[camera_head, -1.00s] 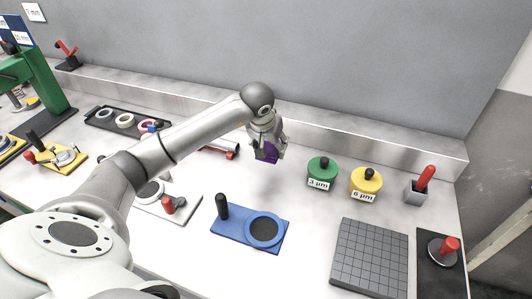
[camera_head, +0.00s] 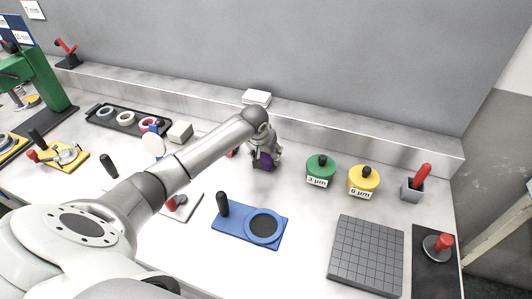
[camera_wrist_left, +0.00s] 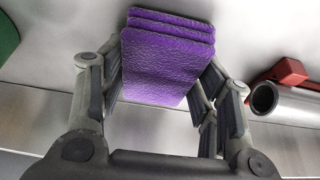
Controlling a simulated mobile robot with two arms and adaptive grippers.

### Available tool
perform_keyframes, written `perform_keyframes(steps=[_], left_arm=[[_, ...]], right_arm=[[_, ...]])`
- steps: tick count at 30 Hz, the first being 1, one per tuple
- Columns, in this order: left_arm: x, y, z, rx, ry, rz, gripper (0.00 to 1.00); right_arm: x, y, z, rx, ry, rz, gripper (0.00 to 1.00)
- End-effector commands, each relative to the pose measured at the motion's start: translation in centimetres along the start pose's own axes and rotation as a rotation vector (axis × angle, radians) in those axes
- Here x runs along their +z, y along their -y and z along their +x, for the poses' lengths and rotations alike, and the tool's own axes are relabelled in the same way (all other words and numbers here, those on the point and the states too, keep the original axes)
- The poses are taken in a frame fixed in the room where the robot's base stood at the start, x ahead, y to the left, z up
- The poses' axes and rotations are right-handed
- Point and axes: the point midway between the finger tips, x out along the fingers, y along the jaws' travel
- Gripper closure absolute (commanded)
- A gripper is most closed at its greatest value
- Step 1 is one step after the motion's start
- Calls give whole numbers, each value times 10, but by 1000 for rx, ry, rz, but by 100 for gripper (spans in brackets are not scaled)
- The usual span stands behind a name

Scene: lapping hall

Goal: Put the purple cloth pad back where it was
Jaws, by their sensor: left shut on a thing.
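My left gripper (camera_head: 265,164) is shut on the purple cloth pad (camera_head: 266,159), at the back middle of the bench, left of the green pot. The pad looks like a small stack of purple layers in the left wrist view (camera_wrist_left: 168,65), between the two fingers of the left gripper (camera_wrist_left: 160,92). The pad's lower end is near the bench top; I cannot tell whether it touches. My right gripper is not in view.
A green pot (camera_head: 320,170) and a yellow pot (camera_head: 363,181) stand to the right. A silver tube (camera_wrist_left: 285,102) with a red part lies beside the gripper. A blue plate (camera_head: 232,226) is in front. White blocks (camera_head: 257,98) sit on the back ledge.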

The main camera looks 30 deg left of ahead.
Motion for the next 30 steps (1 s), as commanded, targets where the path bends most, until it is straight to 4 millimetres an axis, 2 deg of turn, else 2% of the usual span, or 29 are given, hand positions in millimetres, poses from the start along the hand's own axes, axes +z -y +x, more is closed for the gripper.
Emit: perform_keyframes(steps=[3,4,8,22,26,30], left_arm=[[2,0,4,0,0,0,62],[1,0,3,1,0,0,39],[1,0,2,1,0,0,22],[-1,0,-4,0,-2,0,21],[-2,1,-22,-1,-5,2,21],[-2,1,-50,-1,-7,3,21]], right_arm=[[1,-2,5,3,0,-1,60],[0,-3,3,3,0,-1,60],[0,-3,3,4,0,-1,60],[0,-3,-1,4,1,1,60],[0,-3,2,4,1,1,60],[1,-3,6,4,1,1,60]])
